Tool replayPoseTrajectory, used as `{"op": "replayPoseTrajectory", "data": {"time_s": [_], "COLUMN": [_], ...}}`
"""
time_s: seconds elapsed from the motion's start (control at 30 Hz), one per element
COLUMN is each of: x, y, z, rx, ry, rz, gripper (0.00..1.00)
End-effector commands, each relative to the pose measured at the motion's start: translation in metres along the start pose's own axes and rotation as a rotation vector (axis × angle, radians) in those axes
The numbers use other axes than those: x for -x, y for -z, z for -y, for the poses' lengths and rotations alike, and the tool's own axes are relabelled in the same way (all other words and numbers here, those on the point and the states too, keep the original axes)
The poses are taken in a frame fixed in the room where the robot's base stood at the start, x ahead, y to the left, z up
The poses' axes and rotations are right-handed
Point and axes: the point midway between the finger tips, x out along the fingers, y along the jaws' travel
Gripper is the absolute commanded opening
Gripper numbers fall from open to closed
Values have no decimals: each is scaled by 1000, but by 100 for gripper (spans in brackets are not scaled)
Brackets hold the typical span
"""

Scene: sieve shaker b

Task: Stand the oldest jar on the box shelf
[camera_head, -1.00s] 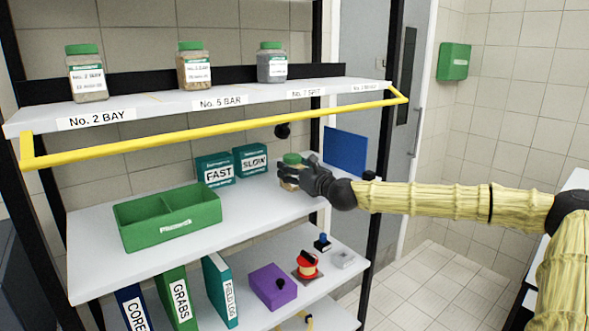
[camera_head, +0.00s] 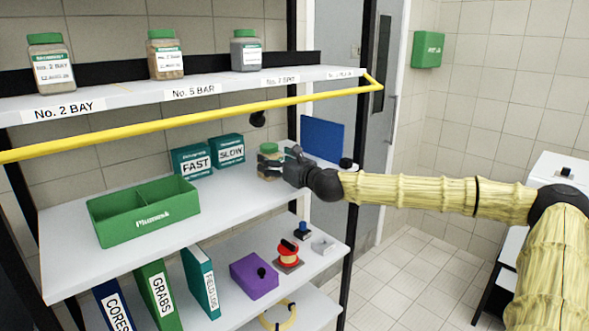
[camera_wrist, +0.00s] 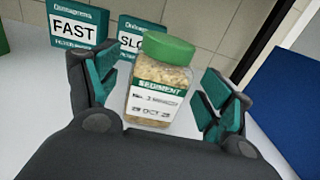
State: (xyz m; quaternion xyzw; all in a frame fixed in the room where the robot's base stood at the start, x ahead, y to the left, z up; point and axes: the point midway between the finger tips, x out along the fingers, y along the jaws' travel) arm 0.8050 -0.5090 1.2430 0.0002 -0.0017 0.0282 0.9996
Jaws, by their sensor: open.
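A jar with a green lid and pale grainy contents (camera_wrist: 155,88) stands upright on the middle shelf (camera_head: 225,212). My gripper (camera_wrist: 158,95) is open, with one finger on each side of this jar and a gap showing on both sides. In the head view the jar (camera_head: 268,160) is partly hidden by my gripper. The FAST box (camera_head: 193,162) and SLOW box (camera_head: 228,150) stand behind on the middle shelf.
A yellow rail (camera_head: 200,122) runs along the top shelf's front. An open green divided bin (camera_head: 145,212) sits left on the middle shelf. A blue panel (camera_head: 322,142) stands at the right end. Binders, a purple box (camera_head: 254,276) and small items fill the shelf below.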

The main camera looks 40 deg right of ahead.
Motion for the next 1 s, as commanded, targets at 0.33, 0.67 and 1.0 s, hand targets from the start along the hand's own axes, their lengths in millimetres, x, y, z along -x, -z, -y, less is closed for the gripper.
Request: {"op": "replayPoseTrajectory", "data": {"time_s": [0.33,0.67,1.0], "x": [38,69,89], "y": [-1,0,0], "z": [1,0,0], "rx": [-3,-3,-2], "ry": [2,1,1], "rz": [1,0,0], "gripper": [80,80,80]}}
